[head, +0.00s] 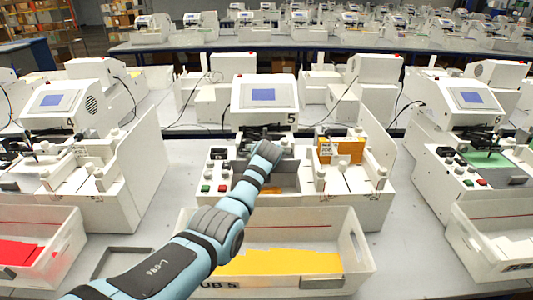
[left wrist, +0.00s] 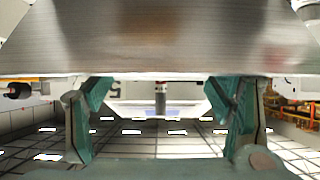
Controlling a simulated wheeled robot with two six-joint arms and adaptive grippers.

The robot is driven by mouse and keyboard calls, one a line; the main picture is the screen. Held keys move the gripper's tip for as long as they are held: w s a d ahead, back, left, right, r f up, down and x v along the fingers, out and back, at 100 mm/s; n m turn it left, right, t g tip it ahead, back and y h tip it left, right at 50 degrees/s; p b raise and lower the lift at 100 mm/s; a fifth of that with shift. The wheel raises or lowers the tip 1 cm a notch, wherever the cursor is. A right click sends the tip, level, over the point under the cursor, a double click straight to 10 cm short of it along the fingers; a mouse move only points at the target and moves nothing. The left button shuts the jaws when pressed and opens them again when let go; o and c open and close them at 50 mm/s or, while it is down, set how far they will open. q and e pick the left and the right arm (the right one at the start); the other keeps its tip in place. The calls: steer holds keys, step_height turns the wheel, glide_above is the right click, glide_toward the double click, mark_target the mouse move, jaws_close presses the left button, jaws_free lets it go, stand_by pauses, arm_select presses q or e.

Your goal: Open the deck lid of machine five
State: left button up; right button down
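Machine five, a white plotter with a blue screen (head: 263,95) and a "5" on its front, stands in the middle of the head view. Its grey deck (head: 286,182) is partly hidden behind my left arm. In the left wrist view, which looks upside down, a brushed metal plate (left wrist: 160,40), seemingly the deck lid, fills the top. My left gripper (left wrist: 160,92) has its green fingers wide apart, with nothing visible between them. Their tips are close to the plate's edge; I cannot tell whether they touch it. In the head view the fingers are hidden. My right gripper is not in view.
A white tub (head: 345,262) with yellow sheets stands in front of machine five. An orange block (head: 341,150) is right of the deck; red and green buttons (head: 214,188) are left. Machine four (head: 57,100) and machine six (head: 472,98) flank it.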

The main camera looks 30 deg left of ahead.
arm_select(q)
steer(key=shift+f, duration=0.2)
steer(key=shift+s, duration=0.1)
steer(key=v, duration=1.2)
